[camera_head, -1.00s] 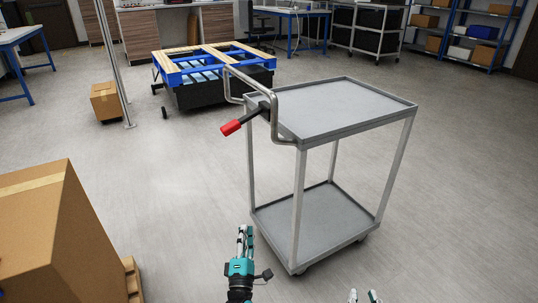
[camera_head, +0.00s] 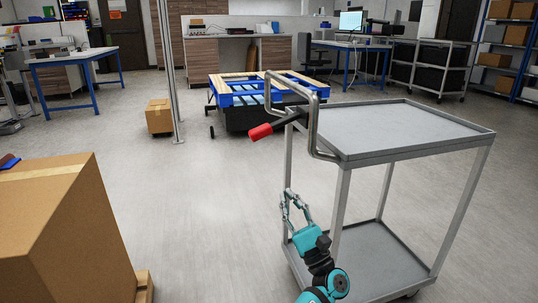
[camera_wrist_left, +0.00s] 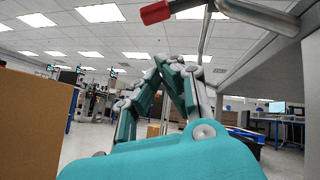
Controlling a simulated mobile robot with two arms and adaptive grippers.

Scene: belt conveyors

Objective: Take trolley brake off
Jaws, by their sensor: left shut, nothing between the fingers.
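The grey two-shelf trolley (camera_head: 410,130) stands at the right in the head view, with a bent metal push handle on its left end. The brake lever with a red grip (camera_head: 260,132) sticks out to the left beside that handle. The red grip also shows at the top of the left wrist view (camera_wrist_left: 156,12). My left gripper (camera_head: 290,193) is below the red grip, beside the trolley's left end and pointing up. Its fingers (camera_wrist_left: 170,58) are shut together with nothing between them, apart from the lever. My right gripper is not in view.
A large cardboard box (camera_head: 60,230) stands at the left front. A blue and wooden pallet (camera_head: 255,90) is behind the trolley's handle, and a small box (camera_head: 159,116) is by a post. The floor between the large box and the trolley is clear.

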